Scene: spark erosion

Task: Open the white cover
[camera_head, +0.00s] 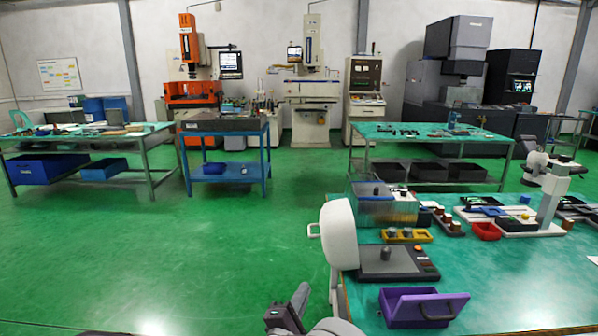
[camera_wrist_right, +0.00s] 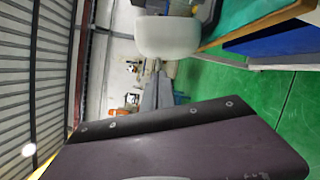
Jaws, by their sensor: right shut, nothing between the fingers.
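The white cover (camera_head: 340,235) is a rounded white shell. It stands raised at the left edge of a dark grey device base (camera_head: 375,265), leaving the base top with its grey knob uncovered. A thin white handle (camera_head: 312,230) sticks out on the cover's left side. My right gripper (camera_head: 298,298) is shut and empty, below and left of the cover. In the right wrist view, its fingers (camera_wrist_right: 158,80) point toward the white cover (camera_wrist_right: 168,37); I cannot tell whether they touch it. My left gripper is not in view.
Open green floor (camera_head: 180,255) lies to the left.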

